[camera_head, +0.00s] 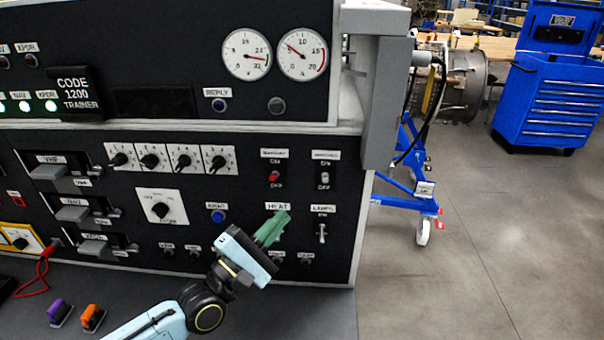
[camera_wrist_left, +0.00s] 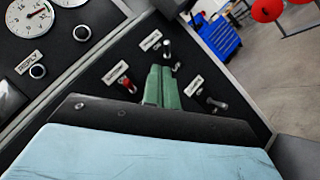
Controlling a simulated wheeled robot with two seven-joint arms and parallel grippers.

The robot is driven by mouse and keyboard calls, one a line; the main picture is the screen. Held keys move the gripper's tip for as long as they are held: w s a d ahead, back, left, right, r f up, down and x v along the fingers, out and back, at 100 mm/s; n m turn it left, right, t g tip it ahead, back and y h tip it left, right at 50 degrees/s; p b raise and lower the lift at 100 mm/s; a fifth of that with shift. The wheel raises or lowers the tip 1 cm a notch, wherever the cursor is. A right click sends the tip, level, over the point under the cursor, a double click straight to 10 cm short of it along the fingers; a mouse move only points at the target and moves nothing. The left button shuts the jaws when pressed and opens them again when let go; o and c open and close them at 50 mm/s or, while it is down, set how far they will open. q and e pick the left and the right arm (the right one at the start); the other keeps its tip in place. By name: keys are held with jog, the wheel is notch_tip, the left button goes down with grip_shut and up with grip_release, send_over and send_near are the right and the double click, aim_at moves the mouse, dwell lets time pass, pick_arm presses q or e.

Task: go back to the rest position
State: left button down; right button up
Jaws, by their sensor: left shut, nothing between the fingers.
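My left gripper (camera_head: 277,226) is in front of the lower right part of the black control panel (camera_head: 120,190). Its green fingers are together with nothing between them, and they also show in the left wrist view (camera_wrist_left: 162,84). The fingertips are close to the HEAT label, with a red-tipped switch (camera_head: 274,176) above them and the LAMPS switch (camera_head: 322,232) to their right. Whether the fingers touch the panel I cannot tell. The switch under the HEAT label is hidden behind the gripper. My right gripper is in neither view.
A purple connector (camera_head: 60,312) and an orange connector (camera_head: 92,317) lie on the ledge below the panel, near a red cable (camera_head: 42,272). A blue wheeled stand (camera_head: 412,190) and a blue tool cabinet (camera_head: 548,100) stand behind at right. The floor (camera_head: 490,250) at right is clear.

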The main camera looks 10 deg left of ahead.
pick_arm(q)
jog(key=s+d+f+m+g+y, duration=0.35)
jog(key=s+f+m+g, duration=0.35)
jog(key=s+f+m, duration=0.3)
jog(key=s+a+f+m+g+y, duration=0.35)
jog(key=s+a+m, duration=0.2)
jog(key=s, duration=0.25)
jog(key=s+a+f+m+g+y, duration=0.3)
jog(key=s+a+m+g+y, duration=0.1)
jog(key=s+a, duration=0.35)
notch_tip(320, 180, down, 29)
jog(key=s+g+b, duration=0.1)
jog(key=s+b, duration=0.2)
jog(key=b, duration=0.2)
jog(key=s+a+f+g+b, duration=0.1)
jog(key=s+f+b, duration=0.1)
jog(key=s+f, duration=0.6)
jog(key=s+a+f+b, duration=0.1)
jog(key=s+f+b, duration=0.2)
jog(key=s+f, duration=0.5)
notch_tip(320, 180, down, 6)
jog(key=shift+s+a+r+g+y+b, duration=0.2)
jog(key=shift+s+a+g+y+b, duration=0.1)
jog(key=shift+g+y, duration=0.1)
